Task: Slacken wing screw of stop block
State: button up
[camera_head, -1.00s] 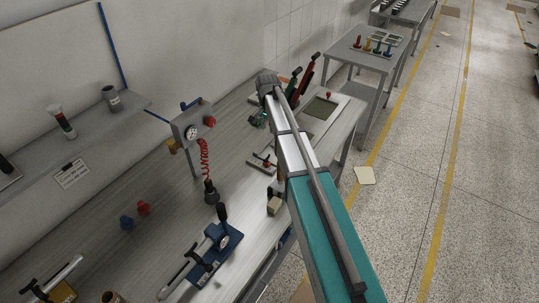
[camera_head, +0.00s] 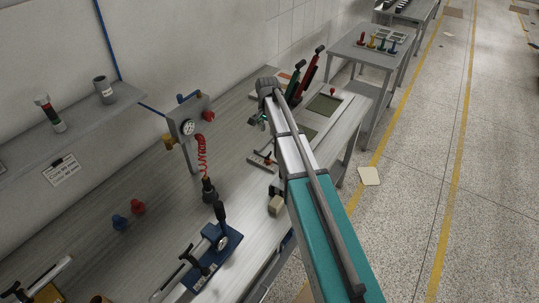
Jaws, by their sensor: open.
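My gripper (camera_head: 256,121) shows small and partly hidden behind my arm, above the far half of the workbench. Its jaws are open and I see nothing between them. A beige block (camera_head: 276,205) lies nearer, at the bench's front edge, partly beside my arm.
A blue fixture (camera_head: 215,247) with a black handle stands at the near bench.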

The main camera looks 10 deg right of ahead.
aim_at(269, 153)
jog(key=shift+d+f, duration=0.1)
notch_tip(269, 153, down, 14)
jog(key=b, duration=1.3)
jog(key=shift+r+b, duration=0.25)
jog(key=shift+b, duration=0.15)
dwell(0.3)
grip_shut()
